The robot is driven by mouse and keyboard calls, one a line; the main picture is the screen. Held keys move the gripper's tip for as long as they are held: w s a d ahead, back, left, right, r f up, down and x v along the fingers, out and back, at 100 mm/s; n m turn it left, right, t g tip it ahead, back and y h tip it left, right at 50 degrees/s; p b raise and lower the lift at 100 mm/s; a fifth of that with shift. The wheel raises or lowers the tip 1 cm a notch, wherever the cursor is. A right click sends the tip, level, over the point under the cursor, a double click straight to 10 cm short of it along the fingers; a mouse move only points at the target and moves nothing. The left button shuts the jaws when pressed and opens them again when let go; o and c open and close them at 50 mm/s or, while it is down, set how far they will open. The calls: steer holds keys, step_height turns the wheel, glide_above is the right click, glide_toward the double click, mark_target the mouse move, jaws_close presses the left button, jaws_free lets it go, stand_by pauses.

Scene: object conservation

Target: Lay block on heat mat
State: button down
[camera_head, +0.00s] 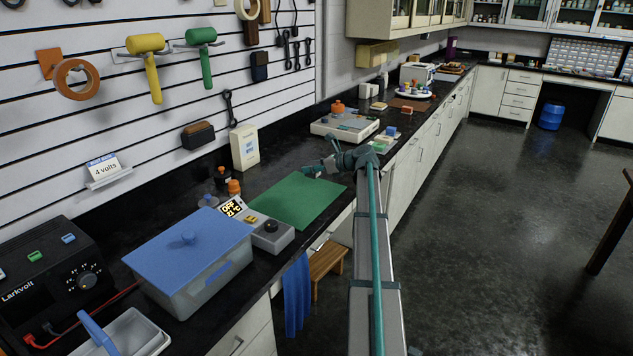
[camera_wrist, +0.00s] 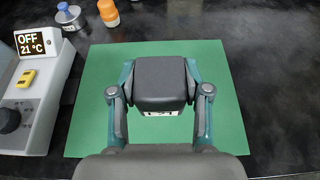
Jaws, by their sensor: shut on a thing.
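The block (camera_wrist: 160,83) is dark grey with rounded edges and a white label at its near lower side, partly hidden. My gripper (camera_wrist: 160,85) is shut on it, one teal finger on each side. The green heat mat (camera_wrist: 95,110) lies flat under the block in the wrist view. I cannot tell whether the block touches the mat. In the head view my gripper (camera_head: 326,165) is over the back right part of the heat mat (camera_head: 294,203); I cannot make out the block there.
A blue-lidded tub (camera_head: 190,258) is further left. A flat instrument (camera_head: 345,126) stands beyond.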

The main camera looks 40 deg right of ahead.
steer(key=p, duration=0.1)
glide_above(317, 190)
step_height(317, 190, down, 6)
steer(key=shift+s+r, duration=0.1)
steer(key=shift+d+f+p, duration=0.2)
steer(key=shift+f+p, duration=0.55)
steer(key=shift+f, duration=1.15)
steer(key=c, duration=0.5)
jaws_free()
steer(key=shift+f, duration=0.15)
steer(key=b+v, duration=0.2)
steer(key=v, duration=1)
steer(key=shift+b, duration=0.35)
